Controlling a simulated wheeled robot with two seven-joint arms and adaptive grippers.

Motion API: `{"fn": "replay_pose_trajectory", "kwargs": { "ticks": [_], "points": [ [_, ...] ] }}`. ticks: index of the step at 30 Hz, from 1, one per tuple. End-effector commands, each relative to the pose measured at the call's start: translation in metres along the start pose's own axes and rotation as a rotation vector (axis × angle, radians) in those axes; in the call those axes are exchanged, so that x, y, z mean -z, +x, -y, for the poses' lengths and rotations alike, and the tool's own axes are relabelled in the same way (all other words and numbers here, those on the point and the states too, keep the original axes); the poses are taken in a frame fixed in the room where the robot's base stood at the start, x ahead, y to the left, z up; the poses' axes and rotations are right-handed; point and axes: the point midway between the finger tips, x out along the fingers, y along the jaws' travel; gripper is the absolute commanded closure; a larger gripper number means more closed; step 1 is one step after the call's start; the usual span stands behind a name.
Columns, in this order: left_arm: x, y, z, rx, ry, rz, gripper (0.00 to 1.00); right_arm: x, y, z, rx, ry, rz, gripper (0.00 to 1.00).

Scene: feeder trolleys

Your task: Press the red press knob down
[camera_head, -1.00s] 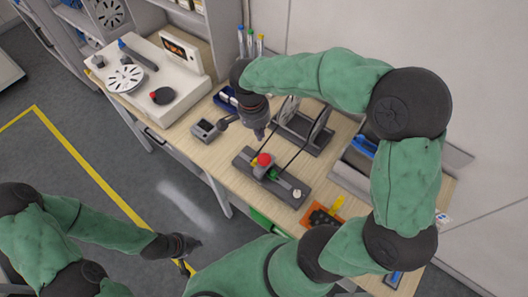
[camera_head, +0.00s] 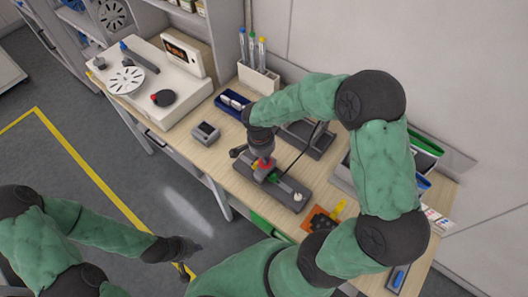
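The red press knob (camera_head: 264,163) sits on a dark grey elongated base (camera_head: 286,189) on the wooden table. Green and yellow parts show beside the knob, and a small white knob (camera_head: 298,197) is at the base's right end. My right gripper (camera_head: 260,154) is directly over the red knob, pointing down, and partly covers it. I cannot tell whether it touches the knob or how far its fingers are apart. My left gripper (camera_head: 186,262) hangs low over the floor at the lower left, away from the table, and its finger state is unclear.
A small grey box (camera_head: 206,134) stands left of the base. A blue tray (camera_head: 232,103) and a pen holder (camera_head: 258,78) are behind. A dark stand (camera_head: 312,142) is close behind the gripper. An orange item (camera_head: 318,218) lies to the right. A white machine (camera_head: 185,90) fills the table's far left.

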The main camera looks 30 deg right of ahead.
Motion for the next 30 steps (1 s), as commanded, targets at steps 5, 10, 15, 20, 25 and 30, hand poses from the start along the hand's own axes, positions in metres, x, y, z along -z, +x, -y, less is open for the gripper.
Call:
{"fn": "replay_pose_trajectory", "kwargs": {
  "ticks": [5, 10, 15, 20, 25, 30],
  "points": [
    [0.0, 0.0, 0.0, 0.0, 0.0, 0.0, 1.0, 0.0, 0.005, 0.0, 0.0, 0.0, 0.0, 1.0],
    [0.0, 0.0, 0.0, 0.0, 0.0, 0.0, 1.0, 0.0, 0.004, 0.0, 0.0, 0.0, 0.0, 1.0],
    [0.0, 0.002, 0.001, 0.0, 0.0, 0.0, 1.0, 0.0, 0.006, 0.0, 0.0, 0.0, 0.0, 1.0],
    [0.001, 0.013, 0.005, 0.0, 0.0, 0.0, 1.0, -0.001, 0.015, 0.001, 0.001, 0.001, -0.001, 1.0],
    [0.001, 0.027, 0.01, 0.0, 0.0, 0.0, 1.0, -0.001, 0.026, 0.002, 0.001, 0.001, -0.001, 1.0],
    [0.001, 0.028, 0.01, 0.0, 0.0, 0.0, 1.0, -0.002, 0.027, 0.002, -0.001, 0.0, 0.0, 1.0]
  ]
}}
